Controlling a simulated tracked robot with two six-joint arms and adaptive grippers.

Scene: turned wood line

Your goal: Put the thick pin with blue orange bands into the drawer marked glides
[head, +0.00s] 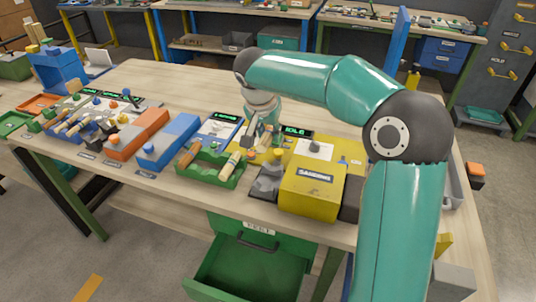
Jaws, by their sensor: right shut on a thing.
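My right gripper (256,142) is shut over the back right of a small green tray (218,181) on the bench. A pale wooden pin (230,164) slants up from the tray to the gripper's fingers. It seems to be the thing held, but its bands are too small to make out. A darker wooden pin (189,154) lies at the tray's left. No label reading glides can be read. My left gripper is not in view.
A yellow sanding box (312,191) and a grey fixture (267,181) stand right of the tray. Blue (168,141) and orange (137,134) blocks and crowded small parts stand to its left. My right arm covers the bench's right side.

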